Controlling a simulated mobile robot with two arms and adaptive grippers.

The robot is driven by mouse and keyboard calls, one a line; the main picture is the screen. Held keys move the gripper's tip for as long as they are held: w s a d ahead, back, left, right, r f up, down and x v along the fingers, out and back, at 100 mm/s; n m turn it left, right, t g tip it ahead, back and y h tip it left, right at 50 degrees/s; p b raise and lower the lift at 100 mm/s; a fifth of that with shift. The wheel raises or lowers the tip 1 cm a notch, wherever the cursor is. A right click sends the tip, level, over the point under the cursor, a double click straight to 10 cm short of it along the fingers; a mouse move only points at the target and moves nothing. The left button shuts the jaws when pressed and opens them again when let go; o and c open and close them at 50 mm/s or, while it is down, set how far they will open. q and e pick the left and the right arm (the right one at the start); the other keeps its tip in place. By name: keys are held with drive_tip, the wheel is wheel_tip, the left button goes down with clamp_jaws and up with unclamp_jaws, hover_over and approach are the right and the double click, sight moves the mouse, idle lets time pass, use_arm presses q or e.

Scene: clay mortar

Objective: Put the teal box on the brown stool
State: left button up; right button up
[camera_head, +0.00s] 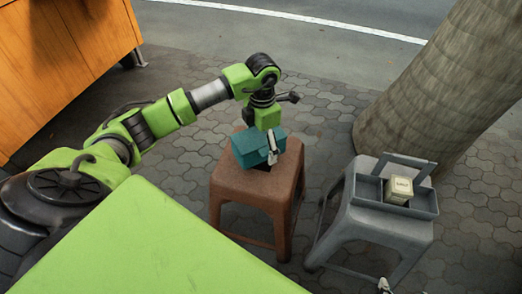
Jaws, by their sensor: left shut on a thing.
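The teal box (250,150) is at the brown stool's seat, over its back middle part. My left gripper (272,156) comes down from above and is shut on the teal box, with a pale finger showing at its right front side. I cannot tell whether the box's underside touches the seat or hangs just above it. The brown stool (240,187) stands upright on the paving. Only a small tip of my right gripper (384,286) shows at the bottom edge, so its jaws cannot be read.
A grey stool (355,221) stands to the right, bearing a grey tray with a handle (426,204) and a small cream labelled box (398,189) in it. A tree trunk (440,85) rises behind. An orange cabinet (60,65) is at left. A green surface (150,245) fills the foreground.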

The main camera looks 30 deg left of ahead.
use_arm(q)
drive_tip(key=f, duration=0.1)
drive_tip(key=f+b, duration=0.1)
drive_tip(key=f, duration=0.1)
drive_tip(key=shift+w+a+f, duration=0.15)
drive_tip(key=shift+a+f, duration=0.05)
drive_tip(key=shift+f, duration=0.05)
use_arm(e)
drive_tip(key=w+a+r+t, duration=0.2)
drive_tip(key=w+r+t, duration=0.1)
drive_tip(key=w+r, duration=0.1)
drive_tip(key=shift+w+y, duration=0.4)
drive_tip(key=shift+w, duration=0.4)
use_arm(q)
drive_tip(key=o, duration=1.3)
drive_tip(key=shift+f, duration=0.1)
use_arm(e)
drive_tip(key=shift+w+r, duration=0.15)
